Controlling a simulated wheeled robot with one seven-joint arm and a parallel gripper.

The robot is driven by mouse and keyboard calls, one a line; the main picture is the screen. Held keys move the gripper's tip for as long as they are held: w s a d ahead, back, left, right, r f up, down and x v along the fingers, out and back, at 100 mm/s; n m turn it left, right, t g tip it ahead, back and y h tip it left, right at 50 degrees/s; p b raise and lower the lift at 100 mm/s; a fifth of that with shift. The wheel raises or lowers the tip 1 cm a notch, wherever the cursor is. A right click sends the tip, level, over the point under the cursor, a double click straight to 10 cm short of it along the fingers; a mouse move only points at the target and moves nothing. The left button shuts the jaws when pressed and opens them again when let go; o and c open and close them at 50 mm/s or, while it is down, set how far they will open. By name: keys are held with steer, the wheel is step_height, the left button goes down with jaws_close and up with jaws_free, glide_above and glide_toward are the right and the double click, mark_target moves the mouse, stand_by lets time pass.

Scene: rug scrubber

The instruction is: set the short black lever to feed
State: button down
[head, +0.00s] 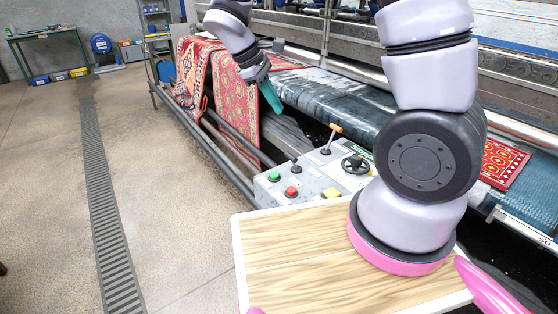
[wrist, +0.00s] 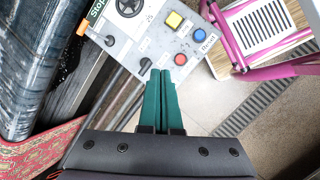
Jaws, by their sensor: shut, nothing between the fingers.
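The short black lever (head: 294,165) stands at the near-left part of the grey control panel (head: 262,190), behind the green button (head: 274,176). In the wrist view the lever's dark knob (wrist: 145,66) shows just left of my fingertips. My gripper (head: 277,109) has teal fingers, pressed together and empty. In the head view it hangs above and behind the panel, apart from the lever. In the wrist view the fingers (wrist: 160,73) overlap the panel's edge. The small label beside the lever is too blurred to read.
An orange-handled lever (head: 332,133) and a black handwheel (head: 355,165) are also on the panel. A red button (head: 291,192) and a yellow button (head: 331,193) sit in front. Patterned rugs (head: 236,92) hang behind my gripper. My wooden-topped base (head: 300,255) is close to the panel.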

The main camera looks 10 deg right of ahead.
steer(key=a+f+n+t+h, duration=0.2)
steer(key=f+n, duration=0.4)
steer(key=f, duration=0.3)
steer(key=a+f+n+t+h, duration=0.3)
steer(key=a+f+n, duration=0.3)
steer(key=f, duration=0.4)
steer(key=shift+w+a+h, duration=0.35)
steer(key=shift+a+h, duration=0.05)
steer(key=shift+a, duration=0.05)
steer(key=x, duration=0.9)
steer(key=shift+w+d+f, duration=0.1)
steer(key=shift+d+f, duration=0.05)
steer(key=shift+d, duration=0.2)
steer(key=shift+w+d+r, duration=0.15)
steer(key=shift+w+d, duration=0.1)
steer(key=shift+d, duration=0.3)
steer(key=shift+w+d+r, duration=0.15)
steer(key=shift+w+d, duration=0.1)
steer(key=shift+d, duration=0.35)
steer(key=shift+w+d+r, duration=0.2)
steer(key=shift+w+d, duration=0.15)
steer(key=shift+d, duration=0.35)
steer(key=shift+d+r, duration=0.1)
steer(key=shift+w+d+r+y, duration=0.1)
steer(key=shift+d+r+y, duration=0.05)
steer(key=shift+y, duration=0.25)
